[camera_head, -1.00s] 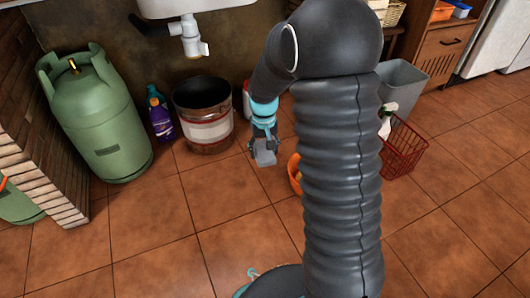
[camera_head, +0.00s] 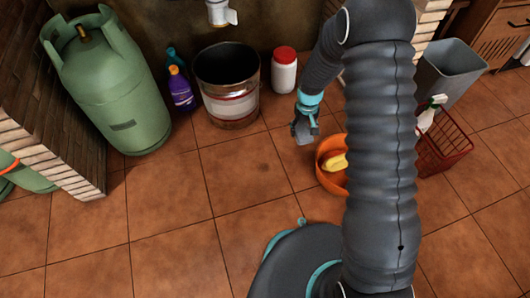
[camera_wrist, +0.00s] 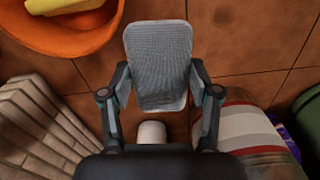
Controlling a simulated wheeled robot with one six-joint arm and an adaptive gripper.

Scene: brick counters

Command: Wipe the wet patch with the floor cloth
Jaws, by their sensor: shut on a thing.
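My gripper (camera_head: 305,130) is in front of the bucket, just left of the orange basin, above the tiled floor. In the wrist view my gripper (camera_wrist: 160,92) is shut on a grey woven floor cloth (camera_wrist: 158,55), which lies flat between its two fingers. In the head view the cloth is too small to tell from the gripper. I cannot make out a clear wet patch; the tiles (camera_head: 245,185) show only uneven dark mottling.
An orange basin (camera_head: 323,170) holds a yellow thing (camera_head: 336,162). Behind are a rusty bucket (camera_head: 230,104), a white jar with red lid (camera_head: 284,75), a purple bottle (camera_head: 181,92) and a green gas cylinder (camera_head: 112,85). A red basket (camera_head: 447,150) stands right.

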